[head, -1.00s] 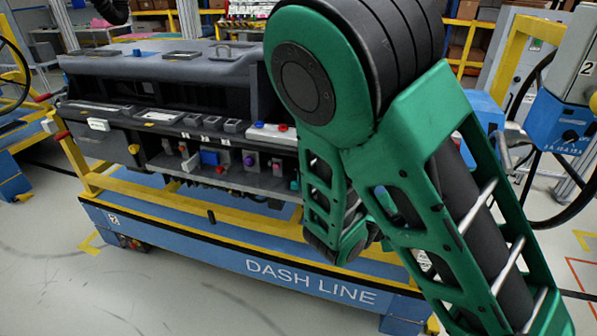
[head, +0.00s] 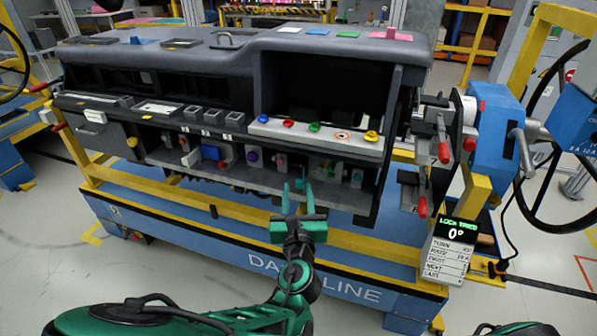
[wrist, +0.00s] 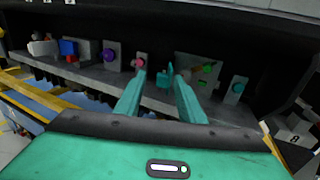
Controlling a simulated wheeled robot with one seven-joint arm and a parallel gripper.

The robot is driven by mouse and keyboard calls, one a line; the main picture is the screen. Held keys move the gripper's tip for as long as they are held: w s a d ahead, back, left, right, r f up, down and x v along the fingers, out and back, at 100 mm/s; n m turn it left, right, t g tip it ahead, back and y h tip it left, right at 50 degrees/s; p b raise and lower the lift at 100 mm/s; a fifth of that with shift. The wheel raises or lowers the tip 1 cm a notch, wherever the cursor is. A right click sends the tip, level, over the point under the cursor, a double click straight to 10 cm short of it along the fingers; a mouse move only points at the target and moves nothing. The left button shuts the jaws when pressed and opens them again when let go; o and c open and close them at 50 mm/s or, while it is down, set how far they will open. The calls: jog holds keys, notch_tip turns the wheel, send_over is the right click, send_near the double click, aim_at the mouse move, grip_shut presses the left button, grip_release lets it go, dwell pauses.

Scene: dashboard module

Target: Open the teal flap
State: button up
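A small upright teal piece (wrist: 168,77), which looks like the teal flap, stands on the dashboard's lower ledge in the wrist view. In the head view it shows small at the fingertips (head: 300,183), partly hard to separate from the similarly coloured fingers. My gripper (head: 297,189) is in front of the ledge. In the wrist view my gripper (wrist: 161,76) has its two teal fingers spread apart, with the teal piece seen between the tips and nothing clearly held. I cannot tell whether the fingers touch it. A round teal knob (wrist: 238,87) sits on a grey plate to the right.
On the ledge, a pink knob (wrist: 140,62) and a purple knob (wrist: 109,55) are left of the fingers; a plate with a green knob (wrist: 206,69) is right. The dark dashboard overhangs the ledge.

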jog(key=w, duration=0.9)
jog(key=shift+d, duration=0.3)
grip_shut()
